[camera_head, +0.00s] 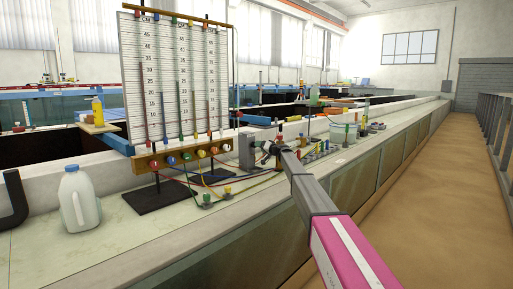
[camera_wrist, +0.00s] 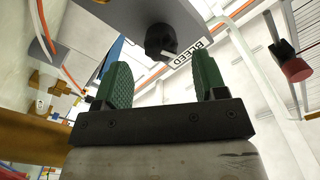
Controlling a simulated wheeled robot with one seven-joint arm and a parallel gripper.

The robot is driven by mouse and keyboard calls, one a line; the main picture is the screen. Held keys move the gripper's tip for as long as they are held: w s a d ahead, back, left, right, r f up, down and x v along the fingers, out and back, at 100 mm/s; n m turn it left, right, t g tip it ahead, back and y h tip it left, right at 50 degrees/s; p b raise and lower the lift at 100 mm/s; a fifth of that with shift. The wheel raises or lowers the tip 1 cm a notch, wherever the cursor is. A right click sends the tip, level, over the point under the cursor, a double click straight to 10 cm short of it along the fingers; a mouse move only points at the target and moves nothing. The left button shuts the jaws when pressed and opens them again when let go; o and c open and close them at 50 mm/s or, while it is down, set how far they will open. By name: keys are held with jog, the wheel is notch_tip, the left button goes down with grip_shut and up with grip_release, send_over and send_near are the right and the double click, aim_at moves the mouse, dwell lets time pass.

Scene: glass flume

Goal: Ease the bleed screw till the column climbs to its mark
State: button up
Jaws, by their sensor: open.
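The manometer board (camera_head: 138,75) stands upright with CM scales. Its several tubes hold coloured columns at differing heights; which one is the task's column, and its mark, I cannot tell. In the wrist view the bleed screw, a black knob (camera_wrist: 160,40) with a white pointer line, sits on a grey block (camera_wrist: 110,14) beside a label reading BLEED (camera_wrist: 188,54). My gripper (camera_wrist: 163,78) is open, its green pads either side of empty space just below the knob in the picture, not closed on it. In the head view my gripper (camera_head: 270,149) is small, by the grey block (camera_head: 247,151).
Coloured valves and a wooden manifold (camera_head: 172,158) lie under the board, with hoses trailing over the bench. In the wrist view a red-ended fitting (camera_wrist: 296,69) and hoses lie at right.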

jog(key=v, duration=0.5)
jog(key=shift+s, duration=0.1)
jog(key=shift+a, duration=0.1)
dwell(0.9)
jog(key=x, duration=1)
jog(key=shift+w+a, duration=0.15)
jog(key=shift+w, duration=0.15)
jog(key=c, duration=0.9)
